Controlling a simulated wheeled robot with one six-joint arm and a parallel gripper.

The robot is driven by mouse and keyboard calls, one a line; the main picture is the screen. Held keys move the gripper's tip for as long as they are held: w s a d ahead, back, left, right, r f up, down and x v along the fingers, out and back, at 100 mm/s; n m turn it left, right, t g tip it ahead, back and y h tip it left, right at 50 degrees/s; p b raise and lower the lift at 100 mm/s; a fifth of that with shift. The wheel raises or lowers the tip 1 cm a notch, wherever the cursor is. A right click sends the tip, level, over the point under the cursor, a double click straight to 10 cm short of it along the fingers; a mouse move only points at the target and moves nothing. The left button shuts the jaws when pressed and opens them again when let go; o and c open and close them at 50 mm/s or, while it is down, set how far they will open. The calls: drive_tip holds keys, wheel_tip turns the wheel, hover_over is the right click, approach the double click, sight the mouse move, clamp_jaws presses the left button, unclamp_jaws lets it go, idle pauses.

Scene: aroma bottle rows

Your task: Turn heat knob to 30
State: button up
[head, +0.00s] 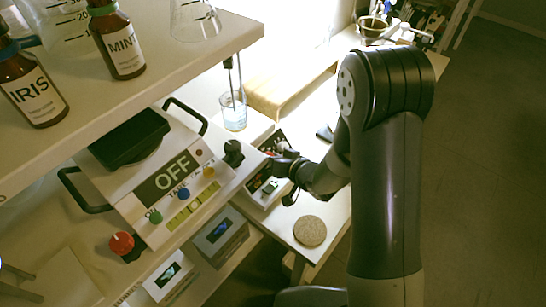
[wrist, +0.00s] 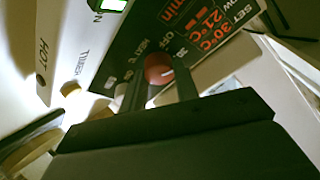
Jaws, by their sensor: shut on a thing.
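The heat knob (wrist: 159,68) is a round red knob with a white pointer mark, on a dark panel (wrist: 130,45) with HEAT and OFF lettering beside it. My gripper (wrist: 162,82) is shut on the knob, one finger on each side. A red display (wrist: 205,32) on the panel shows 30°C and 21°C, with SET and NOW lettering. In the head view my gripper (head: 281,158) reaches the dark panel of the small white device (head: 262,193); the knob is mostly hidden there by my gripper.
A scale marked OFF (head: 170,177) is to the left, below a shelf (head: 90,103) with IRIS (head: 36,95) and MINT (head: 124,52) bottles. A cork coaster (head: 310,231) lies in front.

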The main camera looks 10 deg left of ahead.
drive_tip(key=shift+m, duration=0.6)
drive_tip(key=o, duration=1)
drive_tip(key=shift+c, duration=0.2)
drive_tip(key=v, duration=1)
drive_tip(key=shift+s+d+r, duration=0.2)
drive_tip(key=shift+s, duration=0.15)
